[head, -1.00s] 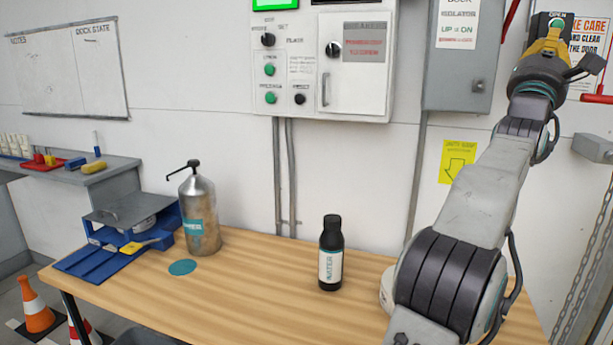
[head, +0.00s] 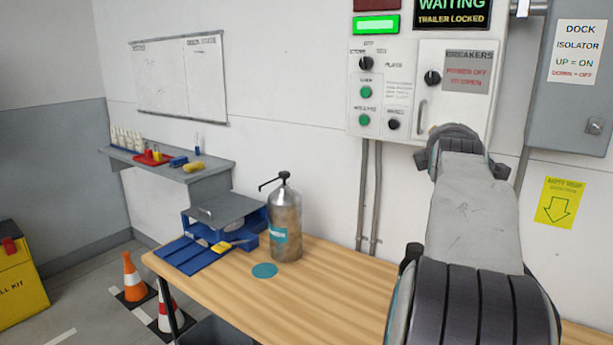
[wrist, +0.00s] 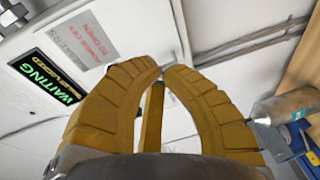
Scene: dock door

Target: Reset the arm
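My arm rises at the right of the head view, in front of the grey control panel (head: 400,90). Its far end points away toward the panel, and my gripper is hidden there behind my own links. In the wrist view the two yellow fingers of my gripper (wrist: 164,71) curve together and their tips meet or nearly meet. I see nothing held between them. The panel's breaker door and its WAITING display (wrist: 48,77) show beyond the fingers, tilted.
A wooden bench (head: 325,300) carries a steel pump bottle (head: 286,225), a blue tray (head: 190,255) and a teal disc (head: 264,271). A grey shelf (head: 215,175) stands at the left. A grey isolator box (head: 570,100) is at the right.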

